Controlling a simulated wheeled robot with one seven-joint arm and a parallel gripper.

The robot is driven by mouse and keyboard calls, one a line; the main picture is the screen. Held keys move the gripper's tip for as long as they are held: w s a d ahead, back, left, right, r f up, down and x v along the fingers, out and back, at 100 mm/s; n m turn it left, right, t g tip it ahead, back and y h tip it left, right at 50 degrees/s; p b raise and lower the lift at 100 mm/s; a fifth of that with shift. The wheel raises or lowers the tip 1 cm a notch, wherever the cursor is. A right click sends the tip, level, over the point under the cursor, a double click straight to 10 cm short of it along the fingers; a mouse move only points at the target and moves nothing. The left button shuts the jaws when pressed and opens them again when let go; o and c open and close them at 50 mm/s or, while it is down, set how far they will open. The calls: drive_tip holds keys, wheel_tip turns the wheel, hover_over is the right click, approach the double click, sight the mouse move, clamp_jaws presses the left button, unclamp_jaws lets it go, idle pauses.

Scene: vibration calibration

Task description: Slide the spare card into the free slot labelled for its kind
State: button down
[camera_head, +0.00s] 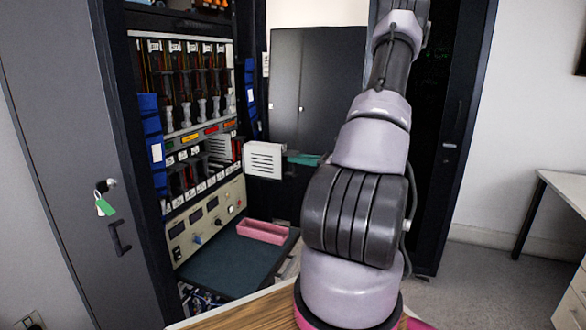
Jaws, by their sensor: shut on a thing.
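The rack (186,128) stands open at left. Its lower card cage holds several dark cards (176,180) and pale ones (222,150), with small white labels (201,187) below. The label writing is too small to read, and I cannot tell which slot is free. A thin teal piece (303,159) shows between a white slatted box (263,160) and my arm. I cannot tell whether it is the spare card.
A pink tray (262,231) lies on a dark pull-out shelf (225,262) below a meter panel (205,218). A grey door (75,150) with a green-tagged key stands open at left. A wooden top (235,312) is in front. Open floor lies at right.

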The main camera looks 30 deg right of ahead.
approach(249, 152)
drive_tip(key=shift+w+d+f, duration=0.1)
drive_tip(key=shift+w+f, duration=0.1)
drive_tip(key=shift+w, duration=0.65)
drive_tip(key=shift+w+d+f, duration=0.15)
drive_tip(key=shift+w+f, duration=0.05)
drive_tip(key=shift+w, duration=0.6)
drive_tip(key=shift+w+a, duration=0.1)
drive_tip(key=shift+w, duration=0.05)
drive_tip(key=shift+x, duration=2.35)
drive_tip(key=shift+x, duration=1.95)
